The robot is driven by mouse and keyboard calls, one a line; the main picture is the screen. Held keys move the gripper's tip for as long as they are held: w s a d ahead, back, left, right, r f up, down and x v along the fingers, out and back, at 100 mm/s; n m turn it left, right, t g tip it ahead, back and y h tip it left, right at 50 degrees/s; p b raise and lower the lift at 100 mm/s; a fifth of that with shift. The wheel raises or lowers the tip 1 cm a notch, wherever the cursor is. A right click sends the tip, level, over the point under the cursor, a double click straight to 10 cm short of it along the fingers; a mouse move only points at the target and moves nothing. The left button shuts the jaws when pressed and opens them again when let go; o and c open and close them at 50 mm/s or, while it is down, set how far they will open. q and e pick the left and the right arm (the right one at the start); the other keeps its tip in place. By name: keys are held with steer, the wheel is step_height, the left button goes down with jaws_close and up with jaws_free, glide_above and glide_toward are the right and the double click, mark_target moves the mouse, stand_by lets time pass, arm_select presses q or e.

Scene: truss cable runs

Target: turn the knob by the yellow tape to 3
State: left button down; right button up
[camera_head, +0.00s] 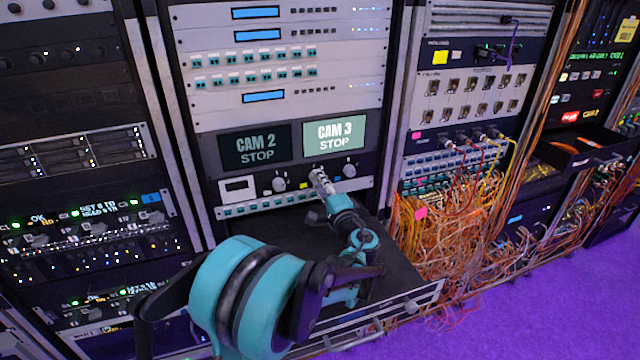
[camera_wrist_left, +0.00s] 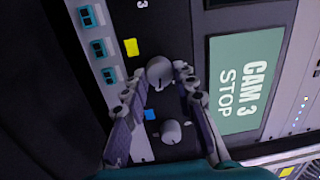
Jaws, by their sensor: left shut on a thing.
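My left gripper (camera_head: 320,180) reaches down to a row of knobs under the CAM 3 screen in the head view. In the left wrist view my left gripper (camera_wrist_left: 165,82) has its fingers on both sides of a round grey knob (camera_wrist_left: 160,72) and is shut on it. A yellow tape (camera_wrist_left: 131,47) is stuck on the black panel beside this knob. The fingers hide the knob's scale, so I cannot read its setting. My right gripper is not in view.
A second knob (camera_wrist_left: 170,132) with a blue tape (camera_wrist_left: 150,114) is close beside the fingers. Another knob (camera_head: 279,184) is to the left in the head view. The screens read CAM 2 STOP (camera_head: 255,146) and CAM 3 STOP (camera_head: 334,133). Loose orange cables (camera_head: 450,235) hang at the right.

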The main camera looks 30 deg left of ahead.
arm_select(q)
steer(key=c, duration=1.2)
jaws_free()
steer(key=shift+d, duration=0.1)
steer(key=v, duration=1.2)
steer(key=shift+f, duration=0.1)
